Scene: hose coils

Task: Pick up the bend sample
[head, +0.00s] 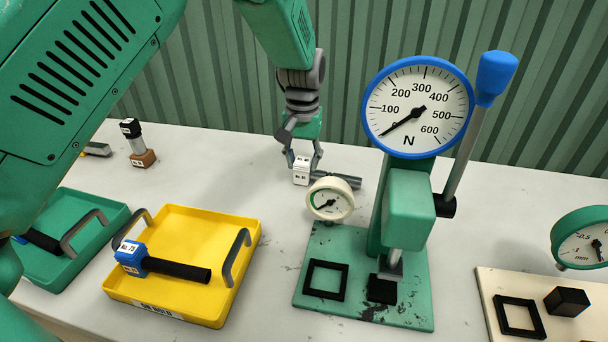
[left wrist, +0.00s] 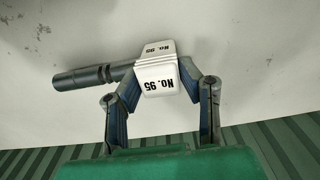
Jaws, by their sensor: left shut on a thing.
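A sample with a white block end marked No. 95 (head: 301,172) and a dark grey hose piece (head: 342,181) is at the back middle of the table. My left gripper (head: 303,162) points down and is shut on the white block. The left wrist view shows the white block (left wrist: 158,76) between the two fingers of my left gripper (left wrist: 160,84), with the hose (left wrist: 92,77) sticking out to the left. I cannot tell whether the sample touches the table. No label reads as bend sample. My right gripper is not in view.
A yellow tray (head: 235,222) holds a blue-ended sample marked No. 75 (head: 130,257). A green tray (head: 118,213) stands at its left. A brown-and-black piece (head: 137,143) stands behind. A green gauge press (head: 408,205) with a lever stands close right of the held sample.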

